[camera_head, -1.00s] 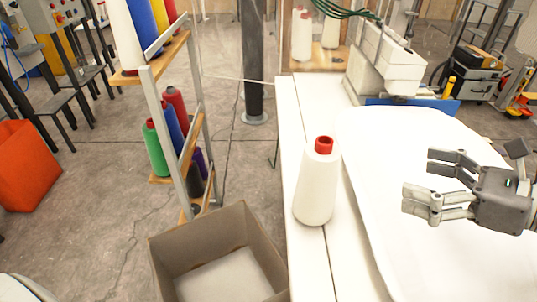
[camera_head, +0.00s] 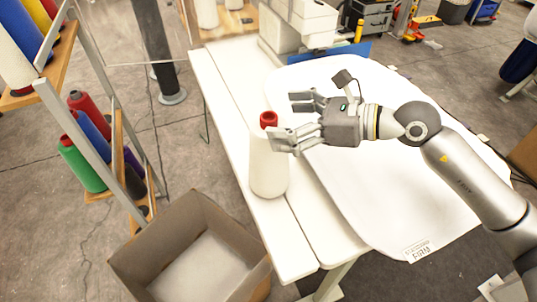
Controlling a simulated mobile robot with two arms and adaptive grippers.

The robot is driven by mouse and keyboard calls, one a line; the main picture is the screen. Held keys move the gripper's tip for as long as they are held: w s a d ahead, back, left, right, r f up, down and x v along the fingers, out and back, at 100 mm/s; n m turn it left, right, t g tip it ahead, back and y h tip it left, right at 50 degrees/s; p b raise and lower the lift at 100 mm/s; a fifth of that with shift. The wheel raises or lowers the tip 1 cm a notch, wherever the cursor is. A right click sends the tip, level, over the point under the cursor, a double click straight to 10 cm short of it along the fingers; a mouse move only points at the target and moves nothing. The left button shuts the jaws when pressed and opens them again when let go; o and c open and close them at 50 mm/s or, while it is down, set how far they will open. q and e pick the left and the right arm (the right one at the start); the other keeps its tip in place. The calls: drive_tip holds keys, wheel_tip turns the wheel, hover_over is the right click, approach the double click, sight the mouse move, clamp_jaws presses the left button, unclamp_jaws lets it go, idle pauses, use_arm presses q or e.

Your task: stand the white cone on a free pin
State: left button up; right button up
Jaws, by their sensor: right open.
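The white cone (camera_head: 268,170) with a red top stands upright on the white table (camera_head: 222,95), near its left edge. My right gripper (camera_head: 284,117) is open and points left at the cone's top. Its nearer finger overlaps the cone's upper part in the picture, and its farther finger lies just beyond, right of the red top. I cannot tell whether it touches the cone. A rack (camera_head: 62,112) at the left bears coloured cones. No free pin can be clearly made out. My left gripper is not in view.
An open cardboard box (camera_head: 128,262) stands on the floor left of the table. A flat white pillow cover (camera_head: 365,195) lies on the table under my right arm. A white machine (camera_head: 300,22) and more white cones (camera_head: 207,13) are at the back.

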sight(277, 118)
drive_tip(key=p+x, duration=0.1)
drive_tip(key=x, duration=0.2)
drive_tip(key=shift+a, duration=0.2)
drive_tip(key=shift+w+a+f, duration=0.1)
drive_tip(key=shift+a+f, duration=0.1)
drive_tip(key=shift+a, duration=0.15)
drive_tip(key=shift+d, duration=0.1)
drive_tip(key=shift+c, duration=1.3)
drive_tip(key=c, duration=1.7)
drive_tip(key=shift+r, duration=0.15)
clamp_jaws()
drive_tip(key=shift+r, duration=0.1)
